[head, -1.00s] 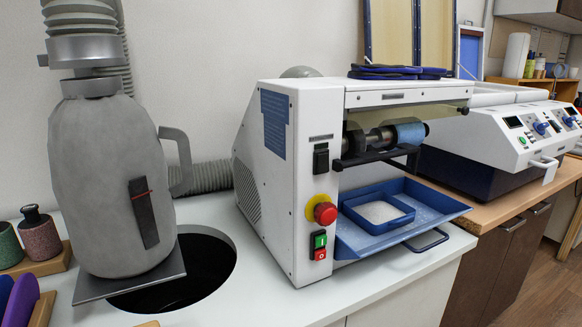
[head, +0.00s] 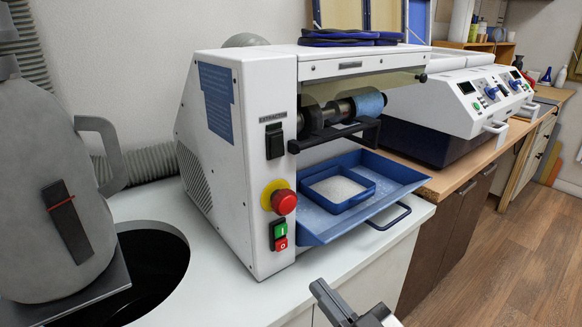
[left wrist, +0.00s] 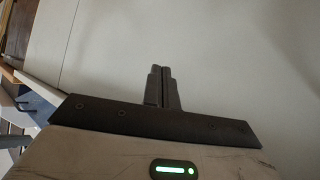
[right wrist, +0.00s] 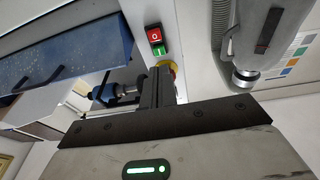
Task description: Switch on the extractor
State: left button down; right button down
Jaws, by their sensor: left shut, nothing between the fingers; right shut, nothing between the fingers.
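My right gripper (head: 321,290) is shut and empty, low in front of the machine, apart from the switch. It also shows in the right wrist view (right wrist: 160,74), with the button pair beyond it. My left gripper (left wrist: 163,72) is shut and empty in the left wrist view, before a plain pale surface; the head view does not show it.
A blue tray (head: 316,231) juts out from the machine below the roller (head: 368,104). A grey canister with a handle (head: 50,190) stands at the left, by a round dark hole (head: 150,265) in the white counter. Another white machine (head: 440,100) stands at the right.

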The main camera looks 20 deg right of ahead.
aim_at(278, 148)
notch_tip(278, 148, up, 11)
jog(key=s+d+n+t+y, duration=0.1)
jog(key=t+y, duration=0.1)
jog(key=t, duration=0.2)
jog(key=shift+s+d+r+y, duration=0.2)
jog(key=shift+s+d+y, duration=0.15)
jog(key=shift+y, duration=0.05)
